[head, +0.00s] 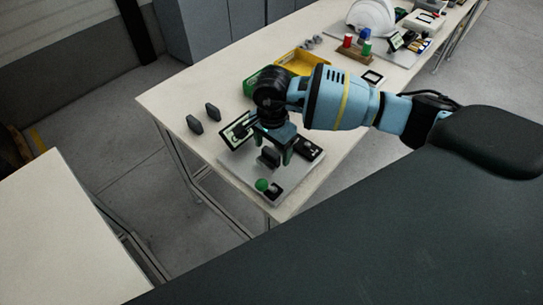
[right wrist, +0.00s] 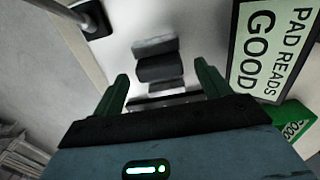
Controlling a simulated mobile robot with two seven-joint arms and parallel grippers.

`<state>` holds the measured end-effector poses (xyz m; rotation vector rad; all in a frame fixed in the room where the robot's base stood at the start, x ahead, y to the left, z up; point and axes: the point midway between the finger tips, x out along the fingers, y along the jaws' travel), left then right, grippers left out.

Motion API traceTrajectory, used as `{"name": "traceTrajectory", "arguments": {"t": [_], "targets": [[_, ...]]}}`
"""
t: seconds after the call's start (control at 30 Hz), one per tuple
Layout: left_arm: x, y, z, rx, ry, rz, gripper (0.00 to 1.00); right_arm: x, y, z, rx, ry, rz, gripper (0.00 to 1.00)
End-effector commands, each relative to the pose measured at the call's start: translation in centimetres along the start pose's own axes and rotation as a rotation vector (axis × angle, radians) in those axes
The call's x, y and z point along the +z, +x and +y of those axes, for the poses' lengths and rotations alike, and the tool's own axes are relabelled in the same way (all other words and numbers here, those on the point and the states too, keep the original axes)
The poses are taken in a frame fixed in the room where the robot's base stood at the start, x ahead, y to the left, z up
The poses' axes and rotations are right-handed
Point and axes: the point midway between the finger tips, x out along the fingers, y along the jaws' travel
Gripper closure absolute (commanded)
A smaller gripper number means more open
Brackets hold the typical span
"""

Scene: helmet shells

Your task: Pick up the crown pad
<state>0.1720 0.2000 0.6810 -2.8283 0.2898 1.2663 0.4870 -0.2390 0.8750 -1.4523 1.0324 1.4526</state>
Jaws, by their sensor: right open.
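A dark grey pad (head: 269,157), which I take to be the crown pad, stands on a pale grey plate (head: 240,174) at the table's near end. In the right wrist view the dark pad (right wrist: 158,68) lies ahead of and between the fingertips. My right gripper (head: 277,149) is open above the plate, with its green fingers around the pad's line. I cannot tell whether they touch it. The gripper also shows in the right wrist view (right wrist: 162,76) with nothing gripped. My left gripper is out of view.
A sign (right wrist: 268,48) reading "PAD READS GOOD" stands close beside the gripper. Two dark pads (head: 194,124) (head: 213,112) stand at the table's left. A yellow tray (head: 303,62) lies behind.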

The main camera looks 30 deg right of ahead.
Motion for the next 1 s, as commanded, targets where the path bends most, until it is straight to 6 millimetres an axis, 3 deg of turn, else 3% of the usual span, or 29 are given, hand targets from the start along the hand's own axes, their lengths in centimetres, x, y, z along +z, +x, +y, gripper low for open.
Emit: {"name": "traceTrajectory", "arguments": {"t": [0.17, 0.43, 0.8, 1.0], "targets": [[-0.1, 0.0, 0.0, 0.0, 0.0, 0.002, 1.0, 0.0, 1.7, 0.0, 0.0, 0.001, -0.001, 0.24], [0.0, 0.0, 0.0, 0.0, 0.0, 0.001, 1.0, 0.0, 1.8, 0.0, -0.001, 0.001, 0.0, 0.25], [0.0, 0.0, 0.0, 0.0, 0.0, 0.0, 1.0, 0.0, 1.8, 0.0, -0.001, 0.001, -0.001, 0.73], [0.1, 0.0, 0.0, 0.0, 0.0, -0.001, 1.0, 0.0, 1.7, 0.0, -0.001, 0.001, -0.001, 0.75]]}}
